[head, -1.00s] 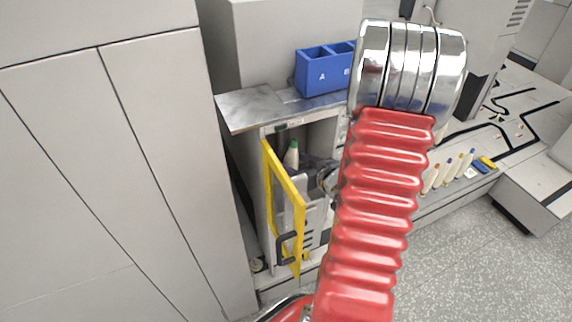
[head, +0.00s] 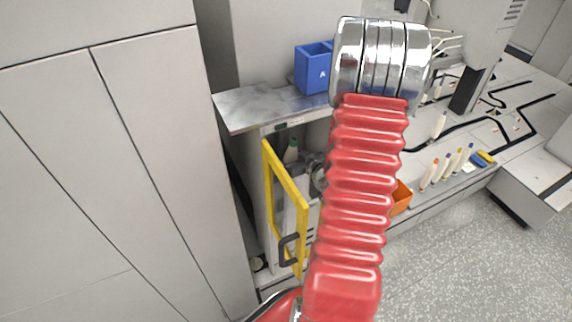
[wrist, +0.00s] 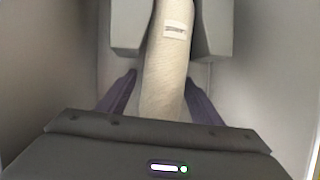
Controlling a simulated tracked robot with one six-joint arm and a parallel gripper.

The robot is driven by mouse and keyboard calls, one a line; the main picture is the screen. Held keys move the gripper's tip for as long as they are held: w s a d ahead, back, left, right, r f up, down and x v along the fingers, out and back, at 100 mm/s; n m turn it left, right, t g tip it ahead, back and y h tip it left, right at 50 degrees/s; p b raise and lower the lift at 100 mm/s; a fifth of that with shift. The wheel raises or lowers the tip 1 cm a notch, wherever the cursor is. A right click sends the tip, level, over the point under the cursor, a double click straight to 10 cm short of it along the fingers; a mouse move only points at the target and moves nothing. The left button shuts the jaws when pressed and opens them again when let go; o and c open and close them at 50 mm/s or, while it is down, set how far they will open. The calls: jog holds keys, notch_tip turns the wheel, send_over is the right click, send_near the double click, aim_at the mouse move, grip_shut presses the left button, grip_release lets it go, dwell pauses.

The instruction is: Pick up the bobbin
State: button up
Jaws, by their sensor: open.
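In the wrist view a pale, cream-coloured bobbin (wrist: 165,80) with a small label lies lengthwise between the grey fingers of my gripper (wrist: 171,35). The gripper is open, with a finger on each side of the bobbin. I cannot tell whether either finger touches it. The bobbin's far end is out of the picture. In the head view a bobbin with a green top (head: 291,150) stands inside the open cabinet. I cannot tell whether it is the same one. My arm hides part of the cabinet opening and most of the gripper there.
A yellow-framed door (head: 285,190) stands open at the cabinet's left. A blue box (head: 313,78) sits on the metal top (head: 255,107). An orange bin (head: 401,197) and several upright bobbins (head: 443,167) are to the right. Pale walls close in on both sides in the wrist view.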

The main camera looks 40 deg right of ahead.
jog(key=shift+c, duration=0.4)
jog(key=c, duration=1.1)
jog(key=shift+a+r, duration=0.1)
jog(key=shift+r, duration=0.1)
jog(key=shift+c, duration=0.2)
